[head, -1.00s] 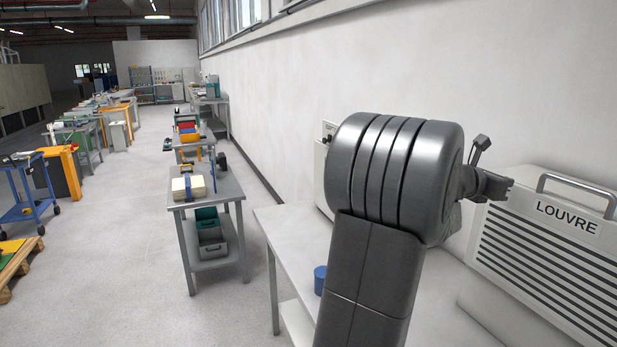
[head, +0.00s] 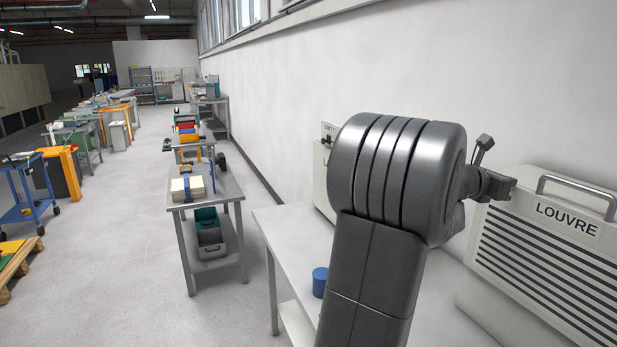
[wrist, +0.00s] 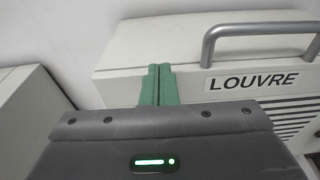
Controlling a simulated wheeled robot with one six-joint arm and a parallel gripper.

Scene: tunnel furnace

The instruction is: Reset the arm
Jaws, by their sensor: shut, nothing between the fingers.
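My gripper (head: 508,187) is at the right in the head view, raised in front of the wall and beside the machine labelled LOUVRE (head: 566,215). In the wrist view its green fingers (wrist: 159,86) are together and empty. The LOUVRE machine fills the upper right there, with its grey handle (wrist: 255,35) to the right of the fingers. Whether the fingers touch the machine cannot be told. My upper arm hides part of the scene in the head view.
A pale table (head: 280,222) below my arm bears a blue cylinder (head: 320,282). A second white cabinet (head: 322,178) stands behind my arm.

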